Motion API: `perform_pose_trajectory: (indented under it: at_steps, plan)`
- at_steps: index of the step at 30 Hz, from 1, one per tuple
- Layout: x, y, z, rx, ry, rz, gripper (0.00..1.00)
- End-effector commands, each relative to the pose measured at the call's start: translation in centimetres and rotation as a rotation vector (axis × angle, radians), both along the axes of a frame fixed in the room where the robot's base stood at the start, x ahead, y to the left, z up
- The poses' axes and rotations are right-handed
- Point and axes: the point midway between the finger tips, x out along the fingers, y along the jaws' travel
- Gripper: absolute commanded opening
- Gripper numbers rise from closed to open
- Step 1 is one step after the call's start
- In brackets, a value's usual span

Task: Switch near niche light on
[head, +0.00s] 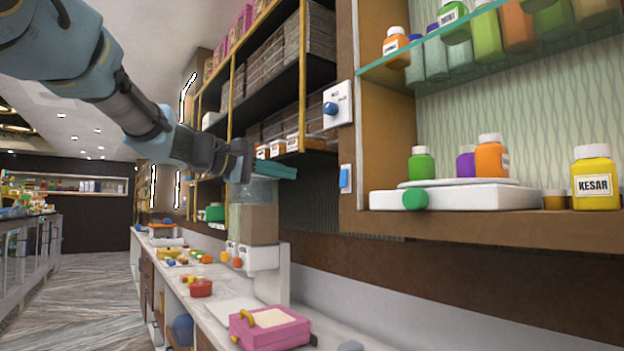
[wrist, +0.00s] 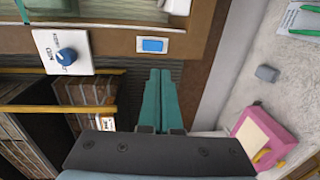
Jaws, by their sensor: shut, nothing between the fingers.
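A blue rocker switch (head: 345,178) sits on a small white plate on the wooden side face of the niche (head: 450,228). It also shows in the wrist view (wrist: 152,45), just beyond my fingertips. A white plate with a blue round knob (head: 331,108) is higher on the same side; in the wrist view the knob (wrist: 66,56) is at the left. My gripper (head: 292,171) has teal fingers, shut and empty. In the wrist view the fingertips (wrist: 160,74) point towards the rocker switch, with a gap apparent between them. Whether the niche light is lit I cannot tell.
The niche holds several bottles, a glass shelf (head: 440,48) and a white scale with a green knob (head: 415,199). Dark shelves with boxes stand behind my gripper. Below, a counter holds a dispenser (head: 258,257) and a pink box (head: 270,329).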

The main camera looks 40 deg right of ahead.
Motion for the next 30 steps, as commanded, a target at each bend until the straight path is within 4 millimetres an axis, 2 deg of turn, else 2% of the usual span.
perform_pose_trajectory:
  at_steps: [18,24,30]
  plan:
    - [-0.7,-11.2,-1.0,0.003,0.002,-0.002,0.00]
    - [-0.8,-12.9,-1.4,0.002,0.001,0.000,0.00]
    - [-0.8,-13.3,-1.7,0.001,0.001,0.001,0.00]
